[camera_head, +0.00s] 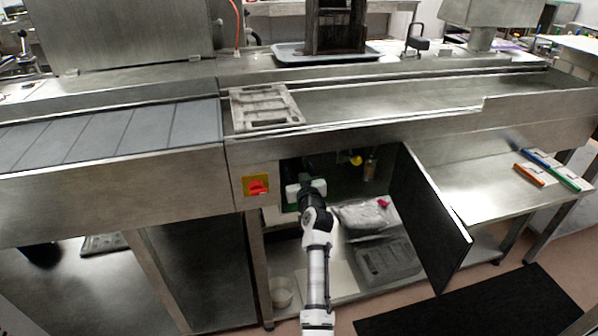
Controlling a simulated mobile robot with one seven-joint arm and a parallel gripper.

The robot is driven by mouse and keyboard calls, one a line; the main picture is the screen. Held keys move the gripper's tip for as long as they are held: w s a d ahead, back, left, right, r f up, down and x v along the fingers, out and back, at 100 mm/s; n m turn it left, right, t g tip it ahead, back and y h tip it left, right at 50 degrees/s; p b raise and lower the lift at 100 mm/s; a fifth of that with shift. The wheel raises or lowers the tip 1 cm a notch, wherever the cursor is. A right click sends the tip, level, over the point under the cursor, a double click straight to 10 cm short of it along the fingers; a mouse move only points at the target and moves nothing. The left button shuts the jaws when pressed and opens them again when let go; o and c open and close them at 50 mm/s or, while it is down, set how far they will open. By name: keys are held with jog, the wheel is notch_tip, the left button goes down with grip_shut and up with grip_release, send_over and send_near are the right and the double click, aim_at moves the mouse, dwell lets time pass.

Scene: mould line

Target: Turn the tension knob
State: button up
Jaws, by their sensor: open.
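A small round yellow knob (355,159) shows inside the open cabinet under the line, near the top of the opening. I cannot tell for sure that it is the tension knob. My gripper (297,187) is at the left side of the cabinet opening, left of and below the yellow knob and apart from it. It is open, its fingers are small and partly hidden by my own wrist, and I see nothing held. A red switch on a yellow plate (257,186) sits on the front panel just left of my gripper.
The cabinet door (428,215) stands swung open at the right. A brass-coloured part (370,170) hangs beside the yellow knob. A shelf below holds a clear bag (365,217) and a grey tray (387,262). A grey mould (265,107) lies on the line above.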

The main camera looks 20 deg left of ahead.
jog(key=shift+c, duration=0.5)
jog(key=c, duration=0.9)
jog(key=shift+m, duration=0.3)
jog(key=m, duration=0.5)
jog(key=shift+a, duration=0.1)
jog(key=m+p, duration=0.1)
jog(key=m, duration=0.4)
jog(key=shift+m+p, duration=0.4)
jog(key=o, duration=1)
